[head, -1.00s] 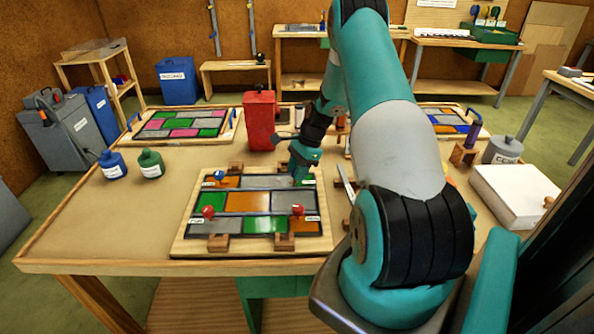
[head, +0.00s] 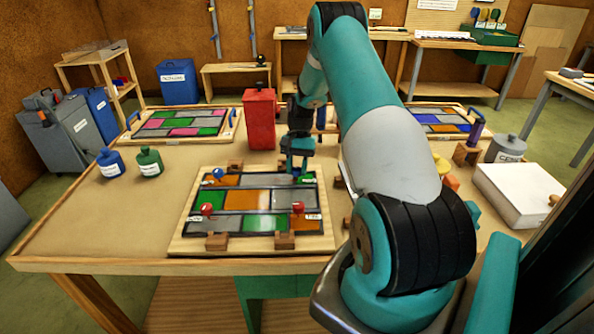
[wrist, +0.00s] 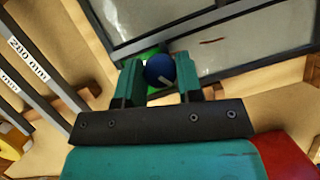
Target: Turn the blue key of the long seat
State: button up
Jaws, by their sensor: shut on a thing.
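My gripper (head: 299,168) is at the far right corner of the near leaded panel (head: 250,200). In the wrist view its fingers (wrist: 160,85) are shut on the round blue key knob (wrist: 160,70), which has a white mark. Panel glass and dark lead lie just beyond it, with a bit of green glass beside it. Another blue knob (head: 218,173) is at the panel's far left corner. Red knobs stand at the near left (head: 207,208) and near right (head: 298,207). I cannot tell how the held key sits in its seat.
A red container (head: 260,118) stands just behind the panel. Grey strips marked in millimetres (wrist: 40,65) lie beside the panel in the wrist view. Blue (head: 110,163) and green (head: 150,161) bottles stand at the left. The table's front left is clear.

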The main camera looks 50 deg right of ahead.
jog(key=n+g+h+b, duration=0.1)
jog(key=n, duration=0.3)
jog(key=shift+n, duration=0.3)
jog(key=n, duration=0.2)
jog(key=n+g+h, duration=0.1)
jog(key=n, duration=0.1)
jog(key=shift+a+h, duration=0.1)
jog(key=shift+h, duration=0.2)
jog(key=shift+n, duration=0.3)
jog(key=o, duration=0.9)
jog(key=shift+p+v, duration=2.15)
jog(key=shift+v, duration=6.55)
jog(key=shift+w+a, duration=0.1)
